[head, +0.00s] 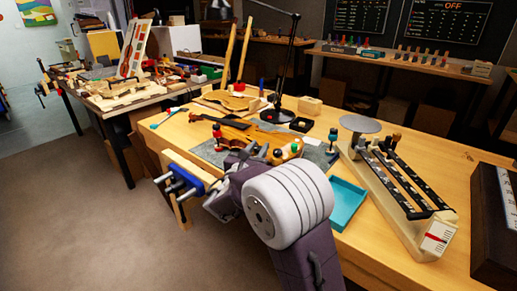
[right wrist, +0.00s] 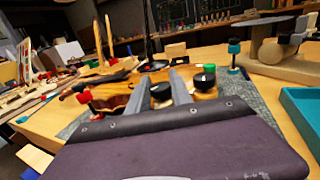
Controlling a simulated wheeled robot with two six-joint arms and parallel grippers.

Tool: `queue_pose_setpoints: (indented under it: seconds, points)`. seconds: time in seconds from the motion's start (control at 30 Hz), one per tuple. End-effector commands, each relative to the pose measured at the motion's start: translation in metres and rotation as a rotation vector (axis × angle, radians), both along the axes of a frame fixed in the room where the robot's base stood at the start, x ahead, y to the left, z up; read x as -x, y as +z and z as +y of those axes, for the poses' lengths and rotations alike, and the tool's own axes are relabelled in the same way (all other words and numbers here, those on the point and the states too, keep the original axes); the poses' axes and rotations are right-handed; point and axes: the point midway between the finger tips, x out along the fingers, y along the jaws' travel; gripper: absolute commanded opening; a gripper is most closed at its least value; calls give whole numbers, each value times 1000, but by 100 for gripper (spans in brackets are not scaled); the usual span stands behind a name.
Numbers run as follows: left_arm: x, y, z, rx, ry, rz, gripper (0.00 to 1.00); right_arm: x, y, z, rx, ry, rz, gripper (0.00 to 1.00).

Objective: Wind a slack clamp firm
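A violin body (head: 245,130) lies on a grey mat (head: 206,152) on the bench, with small knobbed clamps around its edge. A red-knobbed clamp (head: 217,131) is at its left; a green-knobbed one (head: 296,148) and a black-knobbed one (head: 277,153) are at the near right. A teal-knobbed clamp (head: 333,134) stands apart. My right gripper (head: 243,152) is at the violin's near edge. In the right wrist view its two fingers (right wrist: 161,82) flank a black knob (right wrist: 161,92); whether they press on it is unclear. My left gripper is out of view.
A teal tray (head: 347,204) and a cream device with dark rails (head: 405,190) lie to the right. A black lamp (head: 279,115) stands behind the violin. A blue vise (head: 186,180) juts from the bench's front left edge.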

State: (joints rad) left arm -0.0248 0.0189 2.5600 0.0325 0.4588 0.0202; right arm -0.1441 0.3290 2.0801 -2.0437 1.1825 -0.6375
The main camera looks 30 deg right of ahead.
Motion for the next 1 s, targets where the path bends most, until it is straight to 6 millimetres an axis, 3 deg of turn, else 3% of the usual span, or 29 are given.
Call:
queue_pose_setpoints:
  seconds: [0.37, 0.9, 1.0]
  points:
    - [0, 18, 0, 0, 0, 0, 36, -1, 3, 1, 0, -110, 4, 0]
    - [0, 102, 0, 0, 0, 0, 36, -2, 6, 1, -2, -597, 4, 0]
    - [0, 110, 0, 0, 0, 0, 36, -1, 3, 1, -1, -674, 3, 0]
